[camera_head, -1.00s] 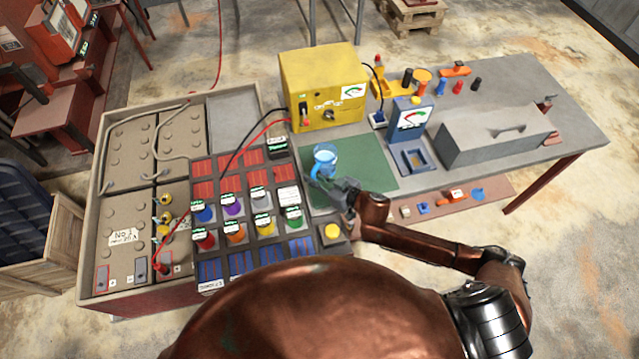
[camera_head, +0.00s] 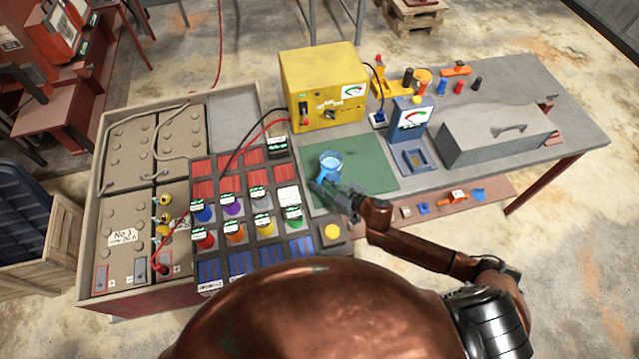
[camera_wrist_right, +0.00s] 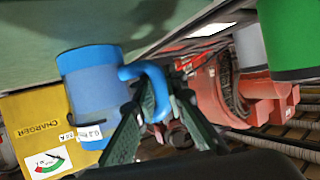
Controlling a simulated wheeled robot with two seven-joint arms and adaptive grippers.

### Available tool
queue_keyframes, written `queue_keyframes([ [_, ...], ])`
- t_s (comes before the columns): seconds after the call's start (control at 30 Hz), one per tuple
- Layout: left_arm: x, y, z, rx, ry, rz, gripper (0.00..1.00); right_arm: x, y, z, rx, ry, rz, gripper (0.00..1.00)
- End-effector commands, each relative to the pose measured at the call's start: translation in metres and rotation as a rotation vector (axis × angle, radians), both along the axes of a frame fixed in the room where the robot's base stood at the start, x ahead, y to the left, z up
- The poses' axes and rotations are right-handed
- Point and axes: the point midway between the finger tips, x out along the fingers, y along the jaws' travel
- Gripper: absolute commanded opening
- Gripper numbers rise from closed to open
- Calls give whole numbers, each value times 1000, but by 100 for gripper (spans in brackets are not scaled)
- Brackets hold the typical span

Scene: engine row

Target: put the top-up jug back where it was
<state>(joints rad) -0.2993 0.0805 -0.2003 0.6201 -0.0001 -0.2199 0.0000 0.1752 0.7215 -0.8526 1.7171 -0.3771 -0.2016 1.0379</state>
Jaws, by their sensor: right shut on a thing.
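The top-up jug (camera_head: 331,163) is a small clear blue jug over the green mat (camera_head: 375,172). It looks upright; I cannot tell whether its base touches the mat. My right gripper (camera_head: 322,188) is at the near side of the jug. In the right wrist view the jug's blue body (camera_wrist_right: 92,85) hangs upside down in the picture, and the gripper's fingers (camera_wrist_right: 155,105) are shut on its curved handle (camera_wrist_right: 150,78). My left gripper is not in view.
The yellow charger (camera_head: 322,85) stands behind the mat, with red and black leads running left. A tray of coloured pots (camera_head: 235,215) lies left of the mat. A blue meter stand (camera_head: 410,120) and a grey case (camera_head: 495,137) are to the right. The mat's right part is clear.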

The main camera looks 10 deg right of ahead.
Motion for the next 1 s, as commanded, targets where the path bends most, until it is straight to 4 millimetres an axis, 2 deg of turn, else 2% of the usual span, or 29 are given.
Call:
queue_keyframes([
  [0.27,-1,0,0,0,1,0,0,0,0,-1,1,1,0,28],
  [0.6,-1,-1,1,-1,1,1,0,0,0,3,-1,-1,0,29],
  [0.77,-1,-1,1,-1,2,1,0,-17,-12,8,-1,3,0,29],
  [1.0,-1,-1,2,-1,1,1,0,-55,-40,28,-1,2,-1,29],
])
